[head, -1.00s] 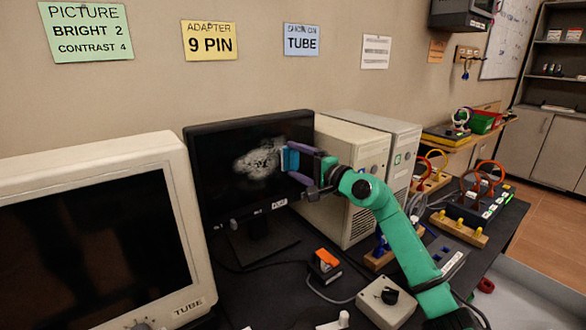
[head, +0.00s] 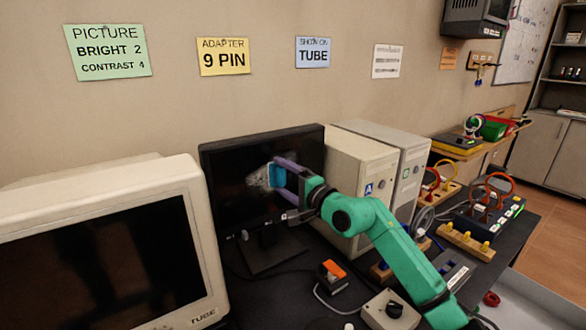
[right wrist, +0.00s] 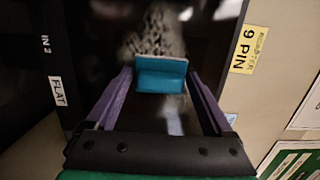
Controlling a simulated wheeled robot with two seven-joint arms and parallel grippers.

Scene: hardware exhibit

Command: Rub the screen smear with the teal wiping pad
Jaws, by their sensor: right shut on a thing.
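The smear (head: 257,178) is a pale grey, cloudy patch on the dark flat monitor screen (head: 222,165). It also shows in the right wrist view (right wrist: 152,35), just beyond the pad. My right gripper (head: 277,176) is shut on the teal wiping pad (head: 281,178), held between its purple fingers. The pad is at the smear's right part and hides some of it in the head view. In the right wrist view the teal pad (right wrist: 161,80) lies between the fingertips, close to the screen; I cannot tell whether it touches. My left gripper is not in view.
A beige tube monitor (head: 180,185) stands to the left. Beige computer cases (head: 350,165) stand right behind my right arm. A box with an orange switch (head: 333,268) and a grey knob box (head: 390,310) sit on the dark bench in front.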

